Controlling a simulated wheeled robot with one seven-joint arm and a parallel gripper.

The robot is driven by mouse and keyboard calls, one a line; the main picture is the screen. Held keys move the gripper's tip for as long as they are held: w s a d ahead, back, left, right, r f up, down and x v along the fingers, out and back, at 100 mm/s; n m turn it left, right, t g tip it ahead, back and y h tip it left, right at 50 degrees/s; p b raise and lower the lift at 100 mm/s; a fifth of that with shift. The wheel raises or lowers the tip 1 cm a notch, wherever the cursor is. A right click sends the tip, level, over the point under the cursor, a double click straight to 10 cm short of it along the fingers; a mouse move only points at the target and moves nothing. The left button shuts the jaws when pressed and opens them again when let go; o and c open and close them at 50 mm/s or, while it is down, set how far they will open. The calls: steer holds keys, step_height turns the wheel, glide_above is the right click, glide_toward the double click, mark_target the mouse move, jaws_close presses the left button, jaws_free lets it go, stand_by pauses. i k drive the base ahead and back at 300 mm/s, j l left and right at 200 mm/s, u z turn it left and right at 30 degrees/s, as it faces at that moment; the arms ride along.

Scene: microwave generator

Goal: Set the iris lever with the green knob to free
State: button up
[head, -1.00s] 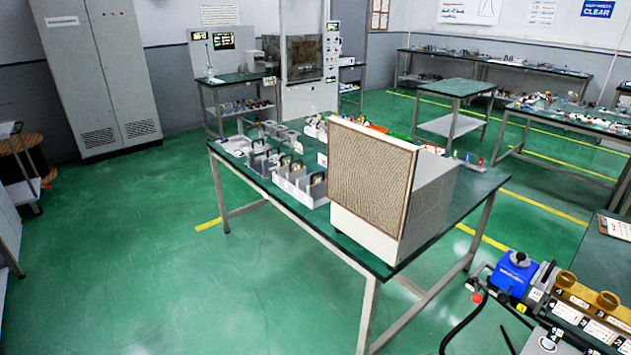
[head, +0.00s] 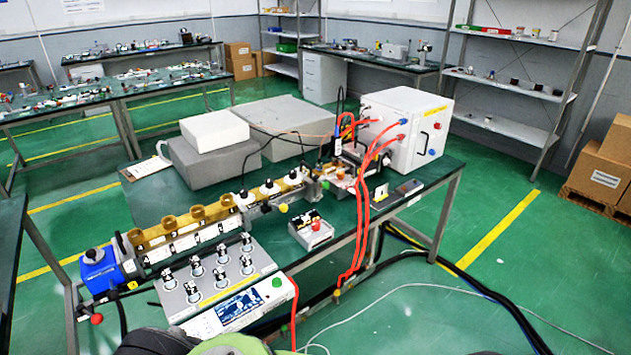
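A brass-coloured waveguide assembly (head: 190,236) runs along the bench, with upright black-and-white fittings (head: 268,187) on its far part. A yellow knob (head: 284,208) hangs below that part. A small green knob or button (head: 277,283) shows at the right end of the control box; I cannot tell whether it belongs to an iris lever. No lever with a green knob can be made out clearly, nor its setting. Parts of my own arm seem to show at the bottom edge. My gripper's fingers are not in view.
A grey control box (head: 222,286) with several knobs stands at the bench's front. A small box with a red button (head: 315,225) stands to its right. Red cables (head: 364,225) run from a white cabinet (head: 405,128) down over the bench edge. A blue unit (head: 100,270) is at left.

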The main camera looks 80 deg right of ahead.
mark_target(326, 185)
steer(key=z, duration=2.8)
